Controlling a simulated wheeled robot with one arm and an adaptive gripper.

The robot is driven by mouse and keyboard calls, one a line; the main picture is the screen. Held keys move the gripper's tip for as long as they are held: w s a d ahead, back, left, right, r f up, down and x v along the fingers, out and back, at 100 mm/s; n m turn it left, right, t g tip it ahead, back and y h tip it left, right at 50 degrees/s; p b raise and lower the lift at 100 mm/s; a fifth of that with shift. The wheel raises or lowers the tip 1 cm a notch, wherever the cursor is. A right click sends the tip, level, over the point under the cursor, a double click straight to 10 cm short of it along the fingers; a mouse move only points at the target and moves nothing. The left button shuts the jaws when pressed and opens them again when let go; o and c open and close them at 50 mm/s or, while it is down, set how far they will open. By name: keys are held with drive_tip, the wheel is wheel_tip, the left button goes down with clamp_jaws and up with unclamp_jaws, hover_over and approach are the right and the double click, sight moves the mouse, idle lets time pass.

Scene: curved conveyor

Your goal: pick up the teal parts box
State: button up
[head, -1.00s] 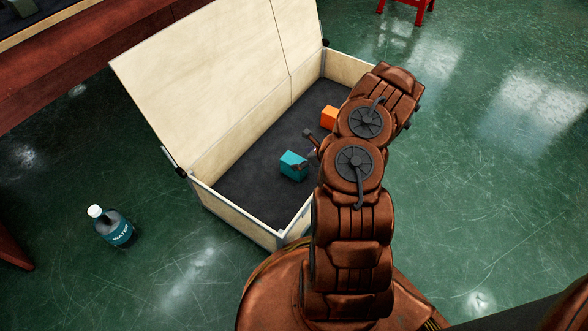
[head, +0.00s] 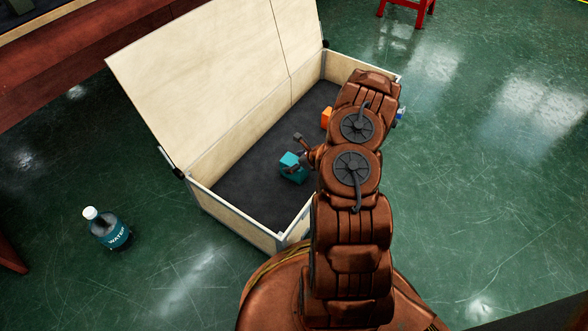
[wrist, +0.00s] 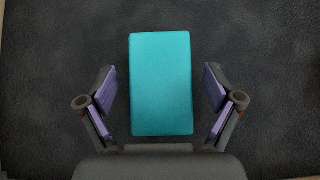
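The teal parts box (head: 293,167) lies on the dark floor of an open wooden crate (head: 238,213). In the wrist view the teal parts box (wrist: 160,84) sits upright in the picture between my two fingers. My gripper (wrist: 160,90) is open, with a gap between each finger pad and the box's sides. In the head view my gripper (head: 295,155) is at the box, one fingertip showing behind it and one in front. The rest of the gripper is hidden behind my arm.
An orange block (head: 326,118) lies in the crate farther back, partly hidden by my arm. The crate's raised lid (head: 205,75) stands at the left. A water bottle (head: 107,229) stands on the green floor. A red stool (head: 405,10) is at the back.

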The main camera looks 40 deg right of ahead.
drive_tip(key=c, duration=1.4)
